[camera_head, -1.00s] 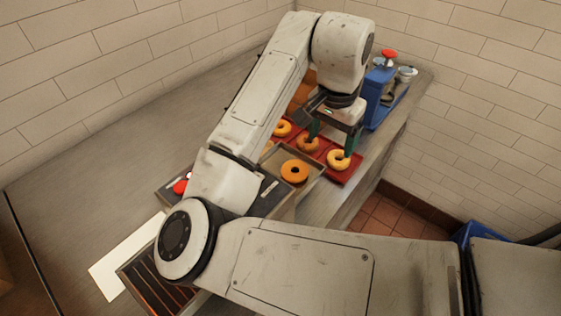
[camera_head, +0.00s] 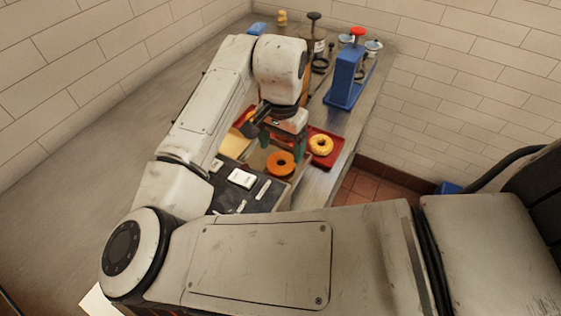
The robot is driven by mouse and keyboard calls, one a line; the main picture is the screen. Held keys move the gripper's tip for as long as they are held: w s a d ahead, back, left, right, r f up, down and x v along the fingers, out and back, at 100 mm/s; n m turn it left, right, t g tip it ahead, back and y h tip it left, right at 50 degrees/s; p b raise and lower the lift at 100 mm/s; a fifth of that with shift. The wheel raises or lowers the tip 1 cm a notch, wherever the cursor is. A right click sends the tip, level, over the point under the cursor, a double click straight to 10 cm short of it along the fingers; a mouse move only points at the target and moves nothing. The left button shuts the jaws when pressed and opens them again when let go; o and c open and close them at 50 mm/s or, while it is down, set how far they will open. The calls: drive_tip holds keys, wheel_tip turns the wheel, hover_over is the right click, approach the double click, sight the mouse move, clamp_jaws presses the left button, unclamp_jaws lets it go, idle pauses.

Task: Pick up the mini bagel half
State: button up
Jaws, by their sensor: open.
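An orange ring-shaped bagel piece (camera_head: 281,163) lies flat in a metal tray (camera_head: 298,176). A yellow ring-shaped piece (camera_head: 321,145) lies on the red tray (camera_head: 336,151) to its right. I cannot tell which of these is the mini bagel half. My gripper (camera_head: 283,148) points down with its dark green fingers apart, over or just behind the orange piece. Nothing shows held between the fingers. Another ring (camera_head: 250,116) is partly hidden behind my wrist. The arm hides much of the red tray.
A blue stand with a red knob (camera_head: 347,75) rises behind the red tray, near dark-topped containers (camera_head: 317,50). A dark panel with white items (camera_head: 240,178) lies nearer. The steel counter (camera_head: 90,170) is clear at left.

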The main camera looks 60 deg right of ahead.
sight(281, 158)
drive_tip(key=f, duration=0.4)
drive_tip(key=shift+s+a+p, duration=0.1)
drive_tip(key=shift+a+p, duration=0.15)
drive_tip(key=shift+p, duration=0.1)
drive_tip(key=c, duration=0.7)
wheel_tip(281, 158, up, 10)
drive_tip(key=shift+b, duration=0.6)
drive_tip(key=shift+c, duration=0.2)
